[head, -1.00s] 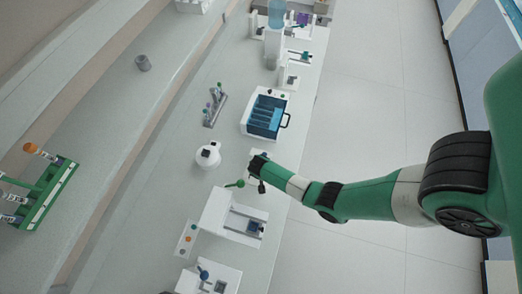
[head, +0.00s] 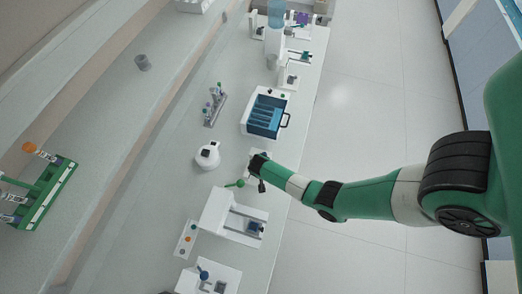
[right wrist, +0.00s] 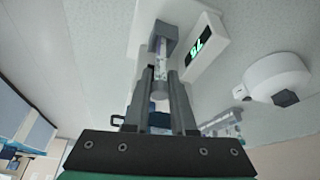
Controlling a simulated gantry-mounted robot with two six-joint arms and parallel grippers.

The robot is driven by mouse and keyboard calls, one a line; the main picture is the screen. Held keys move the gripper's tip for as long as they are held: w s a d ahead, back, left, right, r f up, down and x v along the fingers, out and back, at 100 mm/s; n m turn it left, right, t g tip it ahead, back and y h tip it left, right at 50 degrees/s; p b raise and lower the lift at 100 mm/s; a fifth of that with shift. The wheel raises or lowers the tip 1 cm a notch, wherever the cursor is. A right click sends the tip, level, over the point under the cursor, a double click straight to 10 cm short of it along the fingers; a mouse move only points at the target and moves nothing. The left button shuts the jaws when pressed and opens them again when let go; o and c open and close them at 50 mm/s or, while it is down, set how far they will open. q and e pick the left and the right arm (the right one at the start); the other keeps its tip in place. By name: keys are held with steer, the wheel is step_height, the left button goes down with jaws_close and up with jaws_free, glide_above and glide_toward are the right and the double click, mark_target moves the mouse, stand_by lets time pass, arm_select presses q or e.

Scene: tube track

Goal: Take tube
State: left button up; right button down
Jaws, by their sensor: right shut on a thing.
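In the right wrist view, the two dark fingers of my right gripper (right wrist: 160,100) are shut on a small clear tube (right wrist: 158,66) with a grey end between them. The tube's far end meets a dark grey block (right wrist: 166,34) on a white device with a green lit display (right wrist: 202,42). I cannot tell how deep the tube sits in the block. In the head view my right gripper (head: 257,163) is over the bench's right edge, and the tube there is too small to make out. My left gripper is not in view.
A round white device (head: 208,155) stands left of my gripper. Above are a blue-windowed box (head: 264,115) and a grey rack (head: 214,106) of tubes. A white machine (head: 224,210) is below. A green rack (head: 40,205) stands far left. Bare bench lies left of the round device.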

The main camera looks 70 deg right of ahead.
steer(key=r, duration=0.1)
steer(key=r+p, duration=0.2)
steer(key=r, duration=0.1)
steer(key=shift+s+a, duration=0.15)
steer(key=shift+s, duration=0.15)
steer(key=s+a+r+p, duration=0.2)
steer(key=s+a+r, duration=0.4)
steer(key=s, duration=0.5)
step_height(320, 180, up, 2)
steer(key=shift+s+a+r, duration=0.15)
steer(key=shift+s+r, duration=0.1)
steer(key=shift+s, duration=0.15)
